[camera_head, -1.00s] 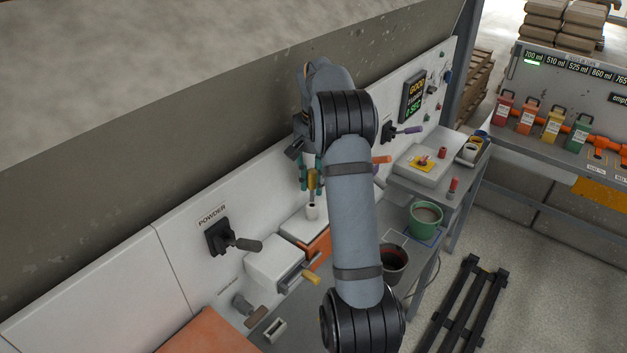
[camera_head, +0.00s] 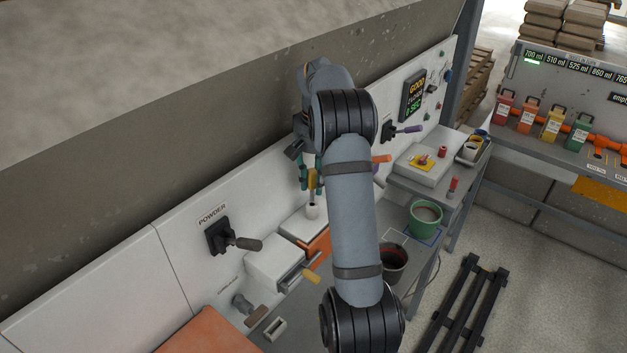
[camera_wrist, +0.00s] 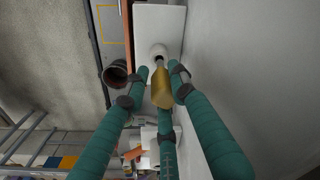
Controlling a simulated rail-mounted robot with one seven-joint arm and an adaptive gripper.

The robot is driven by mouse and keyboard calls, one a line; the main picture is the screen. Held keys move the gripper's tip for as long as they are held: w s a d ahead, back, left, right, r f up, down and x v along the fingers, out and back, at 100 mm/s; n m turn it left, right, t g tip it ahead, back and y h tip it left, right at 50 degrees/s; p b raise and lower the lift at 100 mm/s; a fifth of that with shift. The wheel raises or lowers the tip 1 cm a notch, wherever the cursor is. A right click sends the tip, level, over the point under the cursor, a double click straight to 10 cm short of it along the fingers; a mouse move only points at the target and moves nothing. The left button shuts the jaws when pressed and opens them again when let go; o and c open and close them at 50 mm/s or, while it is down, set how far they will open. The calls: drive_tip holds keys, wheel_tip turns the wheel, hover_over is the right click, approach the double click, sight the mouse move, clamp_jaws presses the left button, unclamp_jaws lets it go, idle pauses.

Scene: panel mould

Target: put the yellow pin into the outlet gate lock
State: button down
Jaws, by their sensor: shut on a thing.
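My gripper (camera_wrist: 161,82) has green fingers and is shut on the yellow pin (camera_wrist: 162,96). The pin's thin metal end points at a white round socket (camera_wrist: 157,49) on a white block (camera_wrist: 172,18). The tip overlaps the socket's opening in the wrist view; I cannot tell how deep it sits. In the head view, the pin (camera_head: 312,180) stands about upright over the socket (camera_head: 313,212), with the green fingers (camera_head: 304,174) around it. My arm hides part of the gripper. No label marks the socket as the outlet gate lock.
An orange plate (camera_head: 316,243) is on the front of the block. A dark bucket (camera_head: 393,262) and a green bucket (camera_head: 424,220) stand to the right. A lever under the POWDER label (camera_head: 219,238) sticks out from the white panel at left. A yellow handle (camera_head: 311,277) is below.

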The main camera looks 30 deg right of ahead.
drive_tip(key=shift+f+b, duration=0.9)
drive_tip(key=shift+f, duration=0.2)
drive_tip(key=shift+r, duration=0.1)
drive_tip(key=shift+r+p, duration=0.8)
drive_tip(key=shift+p, duration=0.15)
idle(0.4)
drive_tip(key=shift+f+b, duration=0.65)
drive_tip(key=shift+f, duration=0.3)
idle(0.7)
drive_tip(key=c, duration=1.4)
unclamp_jaws()
drive_tip(key=shift+o, duration=0.2)
drive_tip(key=shift+s, duration=0.1)
